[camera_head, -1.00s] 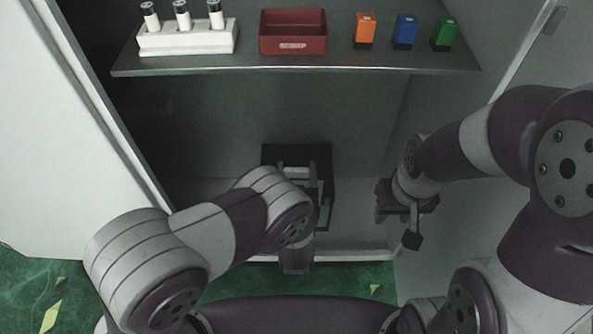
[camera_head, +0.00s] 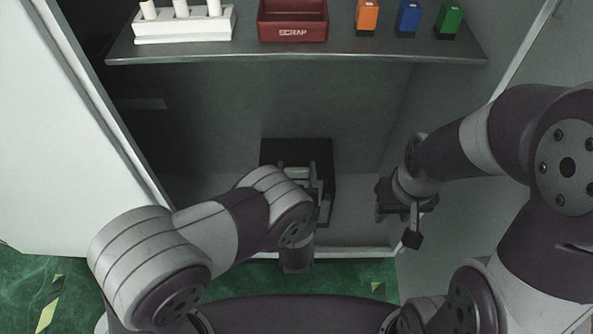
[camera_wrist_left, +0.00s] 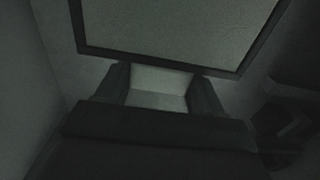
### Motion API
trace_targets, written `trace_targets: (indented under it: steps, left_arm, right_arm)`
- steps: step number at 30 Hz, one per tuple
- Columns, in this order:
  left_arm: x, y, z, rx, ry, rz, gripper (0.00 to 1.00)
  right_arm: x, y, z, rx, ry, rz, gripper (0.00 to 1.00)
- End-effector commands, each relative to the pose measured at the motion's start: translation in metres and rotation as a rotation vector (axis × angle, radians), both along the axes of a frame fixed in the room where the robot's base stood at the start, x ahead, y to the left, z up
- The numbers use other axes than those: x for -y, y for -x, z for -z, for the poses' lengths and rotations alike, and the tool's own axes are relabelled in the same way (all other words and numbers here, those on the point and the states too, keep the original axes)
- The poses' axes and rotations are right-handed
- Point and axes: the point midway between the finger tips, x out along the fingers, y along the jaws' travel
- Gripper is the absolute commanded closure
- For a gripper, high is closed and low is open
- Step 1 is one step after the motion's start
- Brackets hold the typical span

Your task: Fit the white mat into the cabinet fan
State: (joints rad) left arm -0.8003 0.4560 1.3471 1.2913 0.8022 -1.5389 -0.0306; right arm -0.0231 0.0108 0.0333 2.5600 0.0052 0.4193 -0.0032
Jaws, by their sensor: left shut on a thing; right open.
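The cabinet fan (camera_head: 268,152) is a dark square unit low on the cabinet's back wall. My left gripper (camera_head: 299,180) is right in front of it, partly hidden by my own wrist. In the left wrist view my left gripper (camera_wrist_left: 162,88) has its fingers on both sides of a pale piece, apparently part of the white mat (camera_wrist_left: 158,80). Just beyond is a dark frame around a pale grey face; I cannot tell whether the mat is inside it. My right gripper (camera_head: 405,213) is open and empty, to the right of the fan.
A grey shelf (camera_head: 300,55) crosses above the fan. It carries a white rack (camera_head: 185,26) with white cylinders, a red scrap bin (camera_head: 292,33) and orange, blue and green blocks (camera_head: 408,18). Cabinet walls stand close on both sides; the space below the shelf is otherwise clear.

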Motion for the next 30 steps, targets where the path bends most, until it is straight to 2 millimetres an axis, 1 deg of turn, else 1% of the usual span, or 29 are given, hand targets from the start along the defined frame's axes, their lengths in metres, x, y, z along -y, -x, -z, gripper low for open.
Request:
trace_targets:
  steps: [30]
  left_arm:
    - [0.000, 0.000, 0.027, 0.000, 0.000, 0.000, 0.82]
  right_arm:
    - [0.000, 0.000, 0.022, 0.000, 0.000, 0.000, 0.57]
